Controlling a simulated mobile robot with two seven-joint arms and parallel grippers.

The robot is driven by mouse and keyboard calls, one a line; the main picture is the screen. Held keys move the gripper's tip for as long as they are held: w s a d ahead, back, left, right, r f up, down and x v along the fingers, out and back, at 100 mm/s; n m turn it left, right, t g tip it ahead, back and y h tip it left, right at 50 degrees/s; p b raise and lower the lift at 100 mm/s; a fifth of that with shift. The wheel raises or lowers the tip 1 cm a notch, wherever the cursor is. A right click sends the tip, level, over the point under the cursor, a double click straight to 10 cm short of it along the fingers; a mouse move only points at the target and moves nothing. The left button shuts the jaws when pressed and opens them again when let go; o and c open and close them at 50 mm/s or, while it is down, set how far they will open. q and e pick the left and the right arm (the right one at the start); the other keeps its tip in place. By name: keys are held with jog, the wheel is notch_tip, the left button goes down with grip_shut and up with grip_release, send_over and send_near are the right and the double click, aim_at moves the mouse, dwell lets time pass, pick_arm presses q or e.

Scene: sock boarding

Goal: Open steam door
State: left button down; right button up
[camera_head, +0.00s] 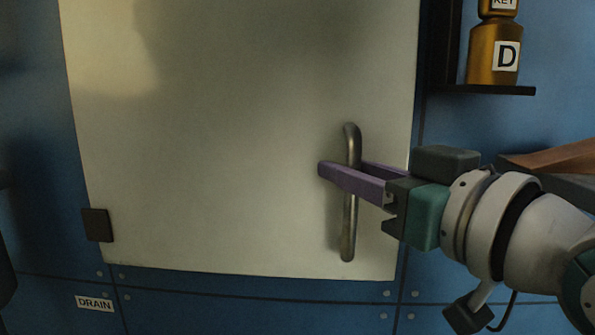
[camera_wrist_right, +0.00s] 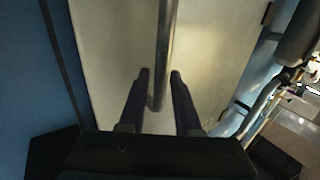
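The steam door (camera_head: 230,150) is a large pale metal panel set in a blue wall. It looks closed in its frame, with a dark hinge at its lower left. A vertical metal bar handle (camera_head: 349,225) stands on its right side. My right gripper (camera_head: 342,168) reaches in from the right with its purple fingers on either side of the handle. In the right wrist view the handle (camera_wrist_right: 166,50) runs between the two fingers, with gaps to both, so the gripper is open around it. My left gripper is not in view.
A dark shelf (camera_head: 500,91) at the upper right holds a brass bottle (camera_head: 490,65) labelled D. A brown object (camera_head: 550,158) lies on a ledge behind my right arm. A DRAIN label (camera_head: 95,303) is on the wall at the lower left.

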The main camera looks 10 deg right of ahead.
jog(key=shift+c, duration=0.4)
grip_shut()
dwell(0.9)
